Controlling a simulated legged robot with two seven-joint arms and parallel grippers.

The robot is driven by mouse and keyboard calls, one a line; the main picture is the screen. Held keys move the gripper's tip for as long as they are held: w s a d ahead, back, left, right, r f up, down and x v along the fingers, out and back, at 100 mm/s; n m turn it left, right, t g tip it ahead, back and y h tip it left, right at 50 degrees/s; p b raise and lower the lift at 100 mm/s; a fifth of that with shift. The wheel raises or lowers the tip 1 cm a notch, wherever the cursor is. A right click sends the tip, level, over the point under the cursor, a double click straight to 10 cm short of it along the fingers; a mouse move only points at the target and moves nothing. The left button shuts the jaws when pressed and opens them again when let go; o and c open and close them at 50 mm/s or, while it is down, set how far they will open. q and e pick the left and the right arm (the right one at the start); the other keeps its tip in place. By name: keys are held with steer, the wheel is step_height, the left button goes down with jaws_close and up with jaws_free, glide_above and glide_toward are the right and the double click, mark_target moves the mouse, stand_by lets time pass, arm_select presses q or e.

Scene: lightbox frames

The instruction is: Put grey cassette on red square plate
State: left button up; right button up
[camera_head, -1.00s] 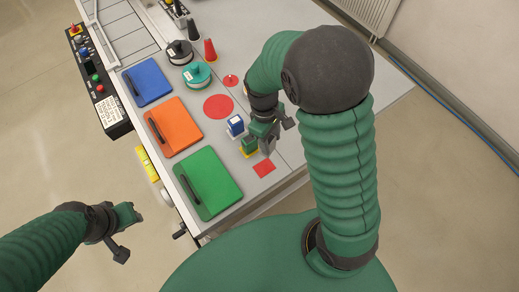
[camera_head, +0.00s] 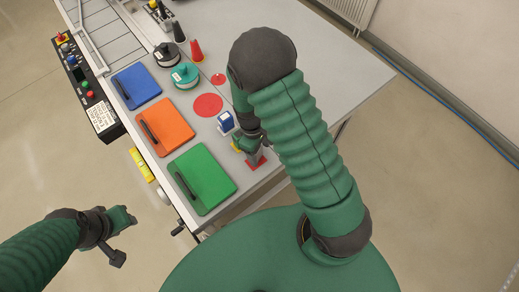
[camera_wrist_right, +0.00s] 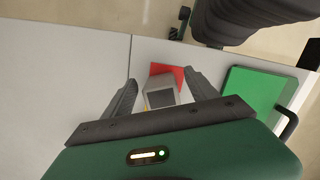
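The grey cassette (camera_wrist_right: 160,88) stands on or just above the red square plate (camera_wrist_right: 166,69) in the right wrist view; contact underneath is hidden. My right gripper (camera_wrist_right: 159,79) has a finger on each side of the cassette, with narrow gaps showing, so it looks open around it. In the head view the cassette (camera_head: 256,159) covers much of the red square plate (camera_head: 264,164), and my right arm hides most of the gripper (camera_head: 252,148). My left gripper (camera_head: 124,236) hangs off the table at the lower left; its fingers are too unclear to judge.
A green clipboard (camera_head: 208,183), orange clipboard (camera_head: 170,128) and blue clipboard (camera_head: 139,88) lie to the left. A blue stamp (camera_head: 226,122) and a green-yellow one (camera_head: 242,143) stand close to my right gripper. A red round plate (camera_head: 208,105) lies behind. The table's right side is clear.

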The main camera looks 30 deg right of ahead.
steer(key=shift+w+a, duration=0.1)
steer(key=shift+a, duration=0.45)
steer(key=shift+w+a+r, duration=0.15)
steer(key=shift+a+r, duration=0.05)
steer(key=shift+w+a+r+b, duration=0.1)
steer(key=shift+w+r+b, duration=0.1)
steer(key=shift+r, duration=0.4)
steer(key=shift+w+a+r+b, duration=0.1)
steer(key=shift+r+b, duration=0.1)
steer(key=shift+r, duration=0.4)
step_height(320, 180, up, 9)
steer(key=b, duration=0.2)
arm_select(q)
steer(key=shift+a+f, duration=0.4)
steer(key=shift+f, duration=0.3)
steer(key=shift+a+f, duration=0.35)
steer(key=shift+f, duration=0.3)
arm_select(e)
steer(key=s+a+r+m+t, duration=0.1)
steer(key=s+a+m+t, duration=0.3)
steer(key=s+m, duration=0.1)
steer(key=shift+y, duration=0.3)
